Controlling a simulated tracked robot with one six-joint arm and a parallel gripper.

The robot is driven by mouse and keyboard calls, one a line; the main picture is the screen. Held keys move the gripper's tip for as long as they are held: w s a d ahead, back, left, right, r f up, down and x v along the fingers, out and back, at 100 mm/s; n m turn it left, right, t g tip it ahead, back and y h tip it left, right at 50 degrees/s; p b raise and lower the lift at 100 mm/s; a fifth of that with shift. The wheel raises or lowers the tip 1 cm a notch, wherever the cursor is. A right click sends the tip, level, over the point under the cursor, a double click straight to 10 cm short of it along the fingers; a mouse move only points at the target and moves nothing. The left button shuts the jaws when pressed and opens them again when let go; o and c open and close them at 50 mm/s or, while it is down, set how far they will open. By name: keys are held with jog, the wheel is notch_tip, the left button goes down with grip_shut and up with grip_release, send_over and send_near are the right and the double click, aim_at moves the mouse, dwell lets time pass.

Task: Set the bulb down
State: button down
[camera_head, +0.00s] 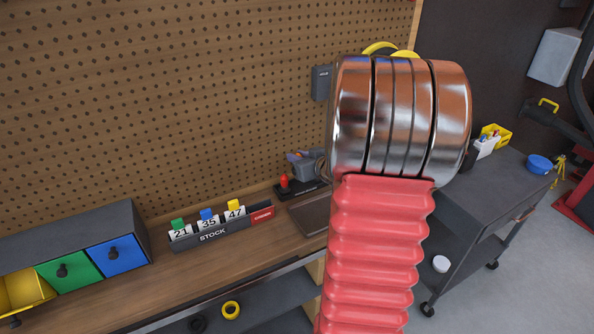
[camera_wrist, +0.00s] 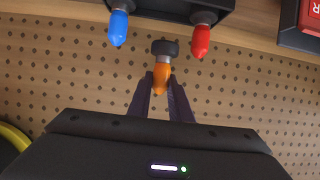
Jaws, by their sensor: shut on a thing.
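An orange bulb (camera_wrist: 161,78) with a metal collar and a dark round base shows in the wrist view. My gripper (camera_wrist: 162,84) is shut on its orange part, one dark finger on each side. A blue bulb (camera_wrist: 118,28) and a red bulb (camera_wrist: 200,41) sit in a dark holder (camera_wrist: 175,5) at the top of that view, on either side of the held one. The held bulb's base looks close to the holder's edge; I cannot tell whether they touch. In the head view my arm hides my gripper and the held bulb; a red bulb (camera_head: 283,182) shows on a dark stand.
The wooden bench holds a STOCK card rack (camera_head: 212,235), a dark flat panel (camera_head: 311,214) and a drawer unit (camera_head: 75,245) at left. A pegboard (camera_head: 200,90) rises behind. A grey cart (camera_head: 490,190) stands at right. A red-topped box (camera_wrist: 308,20) is at the wrist view's upper right.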

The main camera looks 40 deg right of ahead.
jog(key=shift+s+d+f, duration=0.3)
jog(key=shift+s+f, duration=0.05)
jog(key=shift+f, duration=0.1)
jog(key=shift+d+f, duration=0.1)
jog(key=shift+f, duration=0.35)
jog(key=shift+f, duration=0.1)
notch_tip(320, 180, down, 3)
jog(key=shift+d+f, duration=0.1)
jog(key=shift+f, duration=0.05)
jog(key=shift+w+f, duration=0.15)
jog(key=shift+w, duration=0.05)
jog(key=shift+f, duration=0.1)
jog(key=c, duration=1.6)
grip_release()
jog(key=shift+s, duration=0.1)
